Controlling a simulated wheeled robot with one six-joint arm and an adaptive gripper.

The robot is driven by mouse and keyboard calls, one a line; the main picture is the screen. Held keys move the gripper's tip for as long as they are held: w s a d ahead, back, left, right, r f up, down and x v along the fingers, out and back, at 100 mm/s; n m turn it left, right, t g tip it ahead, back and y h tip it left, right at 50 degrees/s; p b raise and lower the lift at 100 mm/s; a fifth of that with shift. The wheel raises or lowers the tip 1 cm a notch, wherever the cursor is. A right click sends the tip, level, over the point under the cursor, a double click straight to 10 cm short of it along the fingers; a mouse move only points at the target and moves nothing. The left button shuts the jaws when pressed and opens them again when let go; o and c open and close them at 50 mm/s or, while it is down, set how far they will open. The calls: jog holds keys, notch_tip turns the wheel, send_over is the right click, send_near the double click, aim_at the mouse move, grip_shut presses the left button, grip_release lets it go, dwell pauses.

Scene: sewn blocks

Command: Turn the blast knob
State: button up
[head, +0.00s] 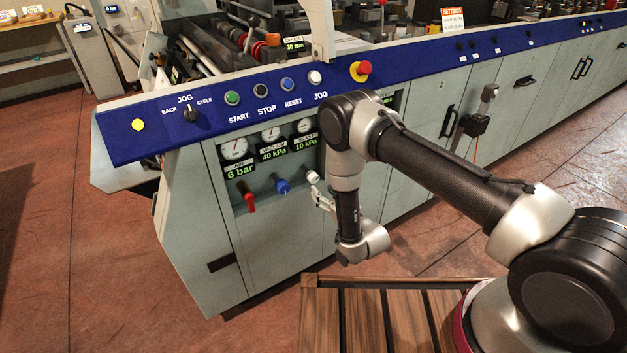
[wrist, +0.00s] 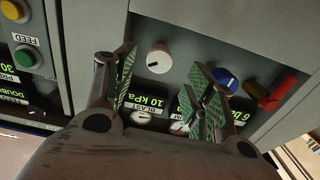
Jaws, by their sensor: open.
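The blast knob (head: 313,177) is a small white knob on the grey cabinet front, under the blast gauge with its 10 kPa readout (head: 305,144). In the wrist view the white knob (wrist: 159,59) shows upright on the panel, between and beyond my fingertips. My gripper (wrist: 162,65) is open, with a green-patterned finger on each side of the knob in the picture. I cannot tell whether either finger touches it. In the head view my gripper (head: 322,197) is at the cabinet front, just below the knob and partly hidden by my wrist.
A blue knob (head: 283,186) and a red lever (head: 250,203) sit left of the white knob; the blue knob (wrist: 225,79) lies close to one finger. A blue control strip (head: 210,105) with buttons overhangs above. A wooden slatted platform (head: 320,315) is below my arm.

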aim_at(315, 180)
jog(key=x, duration=0.7)
jog(key=shift+w+a, duration=0.1)
jog(key=shift+w, duration=0.1)
jog(key=c, duration=1)
